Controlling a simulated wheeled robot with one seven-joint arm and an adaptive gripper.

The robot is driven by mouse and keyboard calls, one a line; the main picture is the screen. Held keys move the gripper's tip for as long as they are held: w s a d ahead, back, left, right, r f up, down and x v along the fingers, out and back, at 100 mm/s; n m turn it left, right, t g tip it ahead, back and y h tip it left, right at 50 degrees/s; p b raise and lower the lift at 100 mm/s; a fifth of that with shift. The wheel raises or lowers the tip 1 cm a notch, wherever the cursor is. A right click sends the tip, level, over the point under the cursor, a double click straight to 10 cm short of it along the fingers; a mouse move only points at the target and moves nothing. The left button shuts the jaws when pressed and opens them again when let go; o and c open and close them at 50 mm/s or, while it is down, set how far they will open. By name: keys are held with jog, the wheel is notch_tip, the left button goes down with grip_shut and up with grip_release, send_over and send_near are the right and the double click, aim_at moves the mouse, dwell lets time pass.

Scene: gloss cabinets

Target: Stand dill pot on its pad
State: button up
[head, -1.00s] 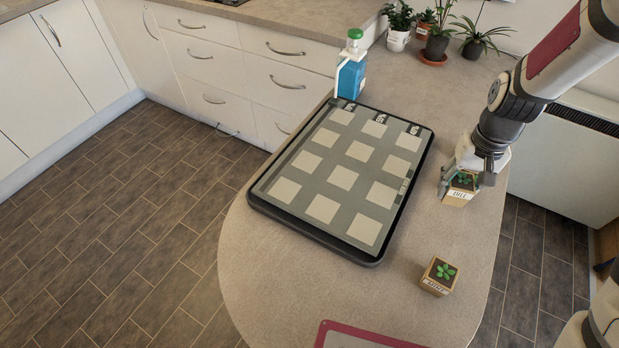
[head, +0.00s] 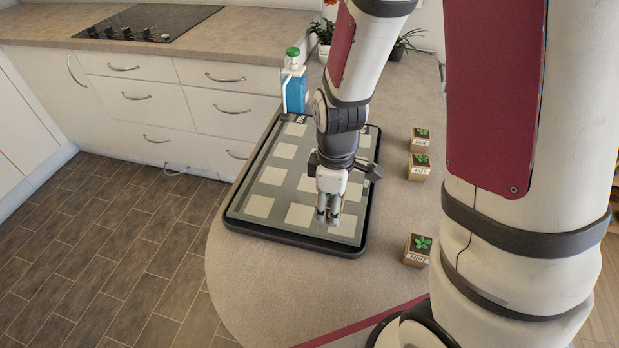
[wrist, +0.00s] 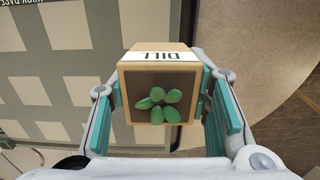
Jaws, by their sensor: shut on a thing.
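The dill pot (wrist: 158,98) is a small light-wood cube with a white DILL label, dark soil and green leaves. In the wrist view it sits between the teal finger pads of my gripper (wrist: 165,105), which is shut on it. In the head view my gripper (head: 328,212) points down over the near right part of the tray (head: 290,238); I cannot make out the pot there. The black-rimmed grey tray carries rows of pale square pads (head: 258,206), also visible in the wrist view (wrist: 68,24). Whether the pot touches a pad cannot be told.
Three similar herb pots stand right of the tray: the far one (head: 420,139), the middle one (head: 419,167) and the mint pot (head: 417,251). A blue bottle with a green cap (head: 295,92) stands behind the tray. Worktop in front of the tray (head: 270,285) is clear.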

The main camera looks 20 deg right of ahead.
jog(key=w, duration=0.4)
jog(key=w+f, duration=0.1)
jog(key=w, duration=0.9)
jog(key=shift+w+d+f, duration=0.25)
jog(key=shift+d, duration=0.1)
jog(key=shift+f, duration=1.7)
jog(key=shift+f, duration=0.15)
jog(key=o, duration=1.2)
